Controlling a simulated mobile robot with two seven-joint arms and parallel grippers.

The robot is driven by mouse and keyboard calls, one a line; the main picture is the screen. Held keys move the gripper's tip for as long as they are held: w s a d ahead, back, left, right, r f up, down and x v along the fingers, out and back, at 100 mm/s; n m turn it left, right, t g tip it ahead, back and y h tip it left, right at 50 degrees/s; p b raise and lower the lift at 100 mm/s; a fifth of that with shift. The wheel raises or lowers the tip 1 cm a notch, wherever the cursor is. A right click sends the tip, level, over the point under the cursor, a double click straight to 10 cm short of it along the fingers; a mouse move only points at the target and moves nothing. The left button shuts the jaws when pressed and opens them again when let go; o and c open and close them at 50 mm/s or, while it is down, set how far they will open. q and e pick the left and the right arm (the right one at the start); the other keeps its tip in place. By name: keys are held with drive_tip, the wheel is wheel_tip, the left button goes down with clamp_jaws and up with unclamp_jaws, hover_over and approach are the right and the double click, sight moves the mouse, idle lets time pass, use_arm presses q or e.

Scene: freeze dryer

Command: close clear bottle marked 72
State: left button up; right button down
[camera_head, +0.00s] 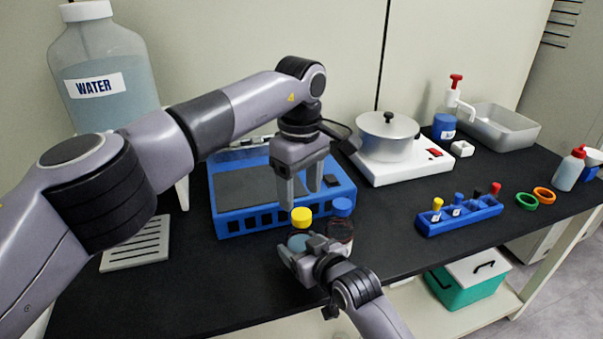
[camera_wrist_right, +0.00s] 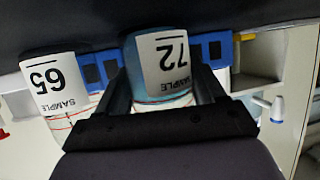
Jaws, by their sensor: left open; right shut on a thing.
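The bottle marked 72 (camera_head: 298,241) stands near the table's front edge with a yellow cap (camera_head: 301,215) at its top. How tightly the cap sits cannot be told. In the right wrist view the bottle's label (camera_wrist_right: 167,55) reads 72 upside down. My right gripper (camera_head: 302,260) is shut on this bottle, one finger on each side. My left gripper (camera_head: 299,198) is open and points down just above the yellow cap, with nothing visible between its fingers.
A blue device (camera_head: 232,222) with a grey top lies behind the bottles. A hot plate (camera_head: 405,167) with a metal pot stands to the right. A blue rack (camera_head: 460,216) with several capped vials and two rings (camera_head: 526,201) sit farther right. Black tabletop is clear between them.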

sight(301, 214)
use_arm(q)
drive_tip(key=n, duration=0.8)
drive_tip(key=shift+r, duration=0.2)
drive_tip(key=n, duration=0.6)
drive_tip(key=shift+r, duration=0.15)
drive_tip(key=n, duration=0.7)
drive_tip(key=shift+w+r+n, duration=0.1)
drive_tip(key=shift+r+n, duration=0.1)
drive_tip(key=shift+n, duration=0.2)
drive_tip(key=n, duration=0.6)
drive_tip(key=shift+r, duration=0.15)
drive_tip(key=n, duration=0.5)
drive_tip(key=shift+r, duration=0.1)
drive_tip(key=n, duration=0.6)
drive_tip(key=shift+d+r, duration=0.1)
drive_tip(key=shift+r, duration=0.05)
drive_tip(key=n, duration=0.4)
drive_tip(key=shift+r+n, duration=0.15)
drive_tip(key=shift+n, duration=0.25)
drive_tip(key=n, duration=0.4)
drive_tip(key=shift+r+n, duration=0.1)
drive_tip(key=shift+n, duration=0.3)
drive_tip(key=shift+f, duration=4)
